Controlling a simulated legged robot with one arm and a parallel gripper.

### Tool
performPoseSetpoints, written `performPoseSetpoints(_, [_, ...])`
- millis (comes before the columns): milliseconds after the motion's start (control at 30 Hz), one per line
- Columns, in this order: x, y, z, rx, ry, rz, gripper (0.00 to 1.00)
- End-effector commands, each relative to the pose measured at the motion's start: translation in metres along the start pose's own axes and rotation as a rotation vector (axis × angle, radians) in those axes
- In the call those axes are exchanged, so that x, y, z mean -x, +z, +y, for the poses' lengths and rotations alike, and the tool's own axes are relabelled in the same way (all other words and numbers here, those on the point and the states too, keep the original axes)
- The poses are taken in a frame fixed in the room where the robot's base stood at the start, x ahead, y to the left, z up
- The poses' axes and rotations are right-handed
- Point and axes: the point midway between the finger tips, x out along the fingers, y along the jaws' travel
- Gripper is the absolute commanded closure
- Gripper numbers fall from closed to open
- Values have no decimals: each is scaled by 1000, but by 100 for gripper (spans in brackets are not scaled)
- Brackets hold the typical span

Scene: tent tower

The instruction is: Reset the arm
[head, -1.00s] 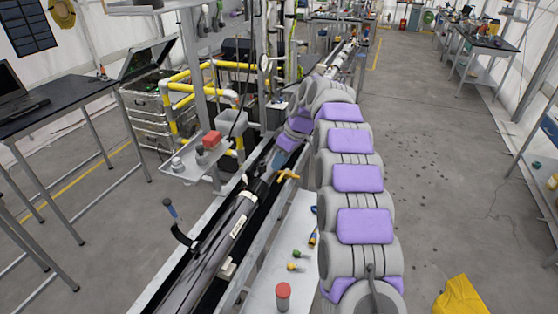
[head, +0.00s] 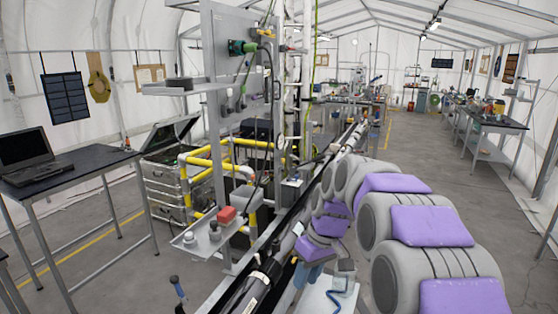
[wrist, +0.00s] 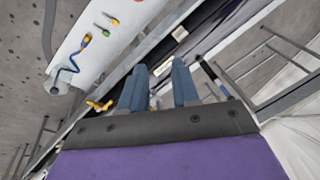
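My arm, grey with purple pads, reaches forward from the lower right in the head view and folds back down at its far end. My gripper (head: 312,271) hangs there above the long rail, beside the white bench strip; its tips are hard to make out. In the wrist view my gripper (wrist: 159,67) shows two blue fingers standing apart, with nothing between them. It is open and empty, over the rail with the dark tube (wrist: 178,35).
The dark tube (head: 248,292) lies along the rail. A panel stand with a small tray (head: 205,240) and yellow pipes (head: 205,165) are left of the arm. A laptop table (head: 75,170) stands far left. The aisle (head: 400,140) at right is open floor.

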Motion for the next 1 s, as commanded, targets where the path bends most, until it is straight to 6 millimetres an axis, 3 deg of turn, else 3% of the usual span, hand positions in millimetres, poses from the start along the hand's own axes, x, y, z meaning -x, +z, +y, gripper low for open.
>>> performPoseSetpoints(367, [-11, 134, -51, -237, 53, -96, 70])
performPoseSetpoints(800, [-59, 293, -108, -518, 156, -193, 70])
performPoseSetpoints(1000, [-79, 338, -120, -600, 184, -216, 70])
